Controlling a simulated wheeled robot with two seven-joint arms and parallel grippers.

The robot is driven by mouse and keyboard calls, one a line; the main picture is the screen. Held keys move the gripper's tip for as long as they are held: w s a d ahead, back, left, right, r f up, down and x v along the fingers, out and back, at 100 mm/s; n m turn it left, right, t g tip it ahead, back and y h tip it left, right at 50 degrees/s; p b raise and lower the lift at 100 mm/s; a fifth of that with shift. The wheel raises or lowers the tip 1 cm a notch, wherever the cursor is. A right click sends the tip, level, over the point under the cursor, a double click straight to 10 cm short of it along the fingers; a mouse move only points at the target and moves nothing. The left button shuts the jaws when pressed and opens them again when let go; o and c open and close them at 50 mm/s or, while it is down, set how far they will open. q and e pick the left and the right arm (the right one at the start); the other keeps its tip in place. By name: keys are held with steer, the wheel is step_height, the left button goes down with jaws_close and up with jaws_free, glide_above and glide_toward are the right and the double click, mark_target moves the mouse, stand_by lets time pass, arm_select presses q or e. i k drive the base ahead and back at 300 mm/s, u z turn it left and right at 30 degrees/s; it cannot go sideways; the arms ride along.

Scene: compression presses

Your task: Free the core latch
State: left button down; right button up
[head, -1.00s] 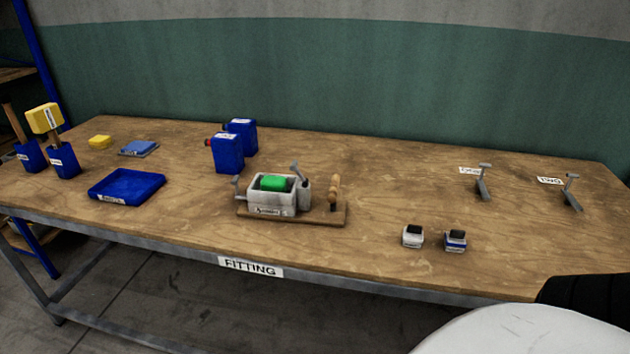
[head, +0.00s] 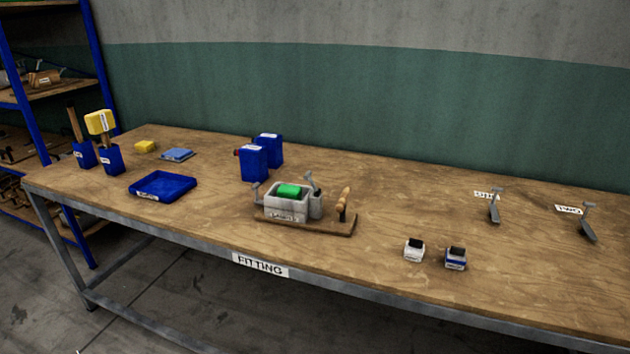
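A grey press-like fixture (head: 287,206) stands on a wooden base (head: 330,228) near the middle of the bench. A green block (head: 288,190) sits in its open top. A small grey lever (head: 256,189) sticks out at its left, and another grey lever (head: 312,181) rises at its right beside a grey cylinder. An upright wooden handle (head: 343,201) stands at the right end of the base. Which part is the core latch I cannot tell. Neither of my grippers shows in the head view.
Blue shelving (head: 97,70) stands at the left. The bench's front right is clear.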

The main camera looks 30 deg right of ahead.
mark_target(307, 177)
steer(key=z, duration=1.7)
steer(key=i, duration=0.5)
